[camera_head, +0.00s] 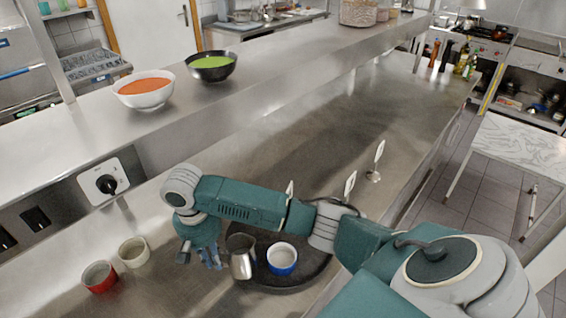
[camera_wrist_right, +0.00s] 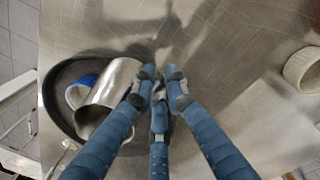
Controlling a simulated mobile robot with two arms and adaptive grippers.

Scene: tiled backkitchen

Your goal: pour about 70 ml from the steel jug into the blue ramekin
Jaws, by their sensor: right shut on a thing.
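The steel jug (camera_head: 242,264) is at the left part of a round dark tray (camera_head: 290,287), close to the left of the blue ramekin (camera_head: 282,260). It looks about upright in the head view; I cannot tell whether its base touches the tray. My right gripper (camera_head: 213,258) is shut on the jug from its left side. In the right wrist view the jug (camera_wrist_right: 120,82) partly covers the blue ramekin (camera_wrist_right: 74,95), and my gripper's fingers (camera_wrist_right: 158,88) meet at the jug's side. The ramekin's inside looks pale. No pouring stream shows. My left gripper is out of view.
A red ramekin (camera_head: 100,277) and a cream ramekin (camera_head: 133,252) stand left on the steel counter. A white bowl of orange soup (camera_head: 145,92) and a black bowl of green soup (camera_head: 212,69) sit on the raised shelf. A card holder (camera_head: 376,162) stands beyond my arm.

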